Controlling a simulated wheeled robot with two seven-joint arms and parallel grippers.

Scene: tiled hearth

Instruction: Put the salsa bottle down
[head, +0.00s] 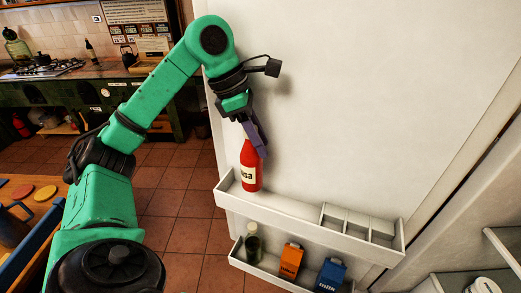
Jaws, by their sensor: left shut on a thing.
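A red salsa bottle (250,172) with a pale label stands upright at the left end of the upper door shelf (290,209). Its base is at or just behind the shelf's front wall; I cannot tell whether it touches the shelf floor. My left gripper (256,138) reaches down from above and is shut on the bottle's upper part, covering its neck. My right gripper does not show.
The upper shelf has small empty compartments (357,222) at its right. A counter (90,72) with a stove stands behind at left.

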